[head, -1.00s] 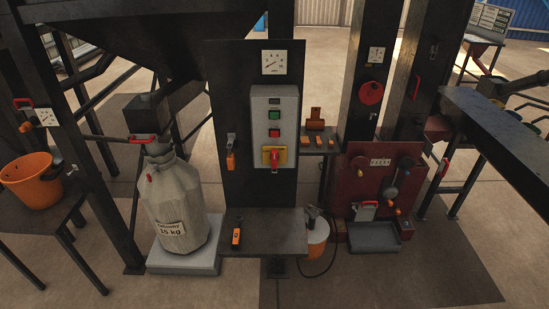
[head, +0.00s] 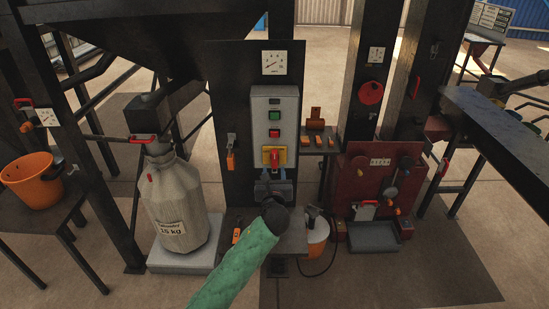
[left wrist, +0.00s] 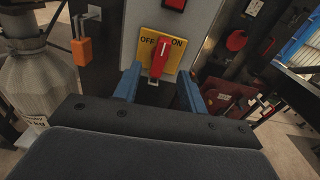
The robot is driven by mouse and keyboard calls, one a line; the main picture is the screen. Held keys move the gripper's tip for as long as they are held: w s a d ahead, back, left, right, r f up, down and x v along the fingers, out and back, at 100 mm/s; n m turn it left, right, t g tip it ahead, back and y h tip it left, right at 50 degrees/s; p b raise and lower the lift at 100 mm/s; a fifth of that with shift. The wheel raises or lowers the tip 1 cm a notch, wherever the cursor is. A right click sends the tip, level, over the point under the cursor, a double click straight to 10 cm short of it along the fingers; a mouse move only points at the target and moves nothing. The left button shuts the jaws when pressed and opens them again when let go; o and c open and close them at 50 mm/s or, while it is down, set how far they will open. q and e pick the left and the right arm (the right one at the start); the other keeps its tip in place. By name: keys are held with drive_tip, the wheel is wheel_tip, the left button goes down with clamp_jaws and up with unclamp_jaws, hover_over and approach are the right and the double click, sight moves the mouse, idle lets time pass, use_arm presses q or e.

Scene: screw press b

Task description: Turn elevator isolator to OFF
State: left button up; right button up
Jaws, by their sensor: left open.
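The elevator isolator is a red handle on a yellow plate (head: 283,156) at the bottom of a grey control box (head: 288,103). In the left wrist view the red handle (left wrist: 159,58) stands nearly upright, its top leaning slightly right, between the words OFF and ON on the yellow plate (left wrist: 147,37). My left gripper (head: 274,180) is just below the isolator in the head view. In the left wrist view its two blue fingers (left wrist: 158,82) are apart, one on each side of the handle's lower end. I cannot tell whether they touch it. My right gripper is not in view.
An orange padlock (left wrist: 83,52) hangs left of the box. Green and red buttons sit above the isolator. A small shelf (head: 290,240) is below my gripper, and a white sack (head: 178,200) stands on a scale at left. A red machine (head: 365,190) is at right.

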sight(274, 156)
use_arm(q)
drive_tip(key=w+p, duration=0.1)
drive_tip(key=w, duration=0.2)
drive_tip(key=w+r+p, duration=0.1)
drive_tip(key=w, duration=0.2)
drive_tip(key=shift+w+d+r, duration=0.1)
drive_tip(key=shift+w+d, duration=0.05)
drive_tip(key=shift+w+p, duration=0.3)
drive_tip(key=shift+w, duration=0.45)
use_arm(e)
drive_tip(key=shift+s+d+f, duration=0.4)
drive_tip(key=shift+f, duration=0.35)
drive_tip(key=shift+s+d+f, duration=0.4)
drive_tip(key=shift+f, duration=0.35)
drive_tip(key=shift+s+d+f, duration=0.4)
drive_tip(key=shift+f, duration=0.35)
use_arm(q)
clamp_jaws()
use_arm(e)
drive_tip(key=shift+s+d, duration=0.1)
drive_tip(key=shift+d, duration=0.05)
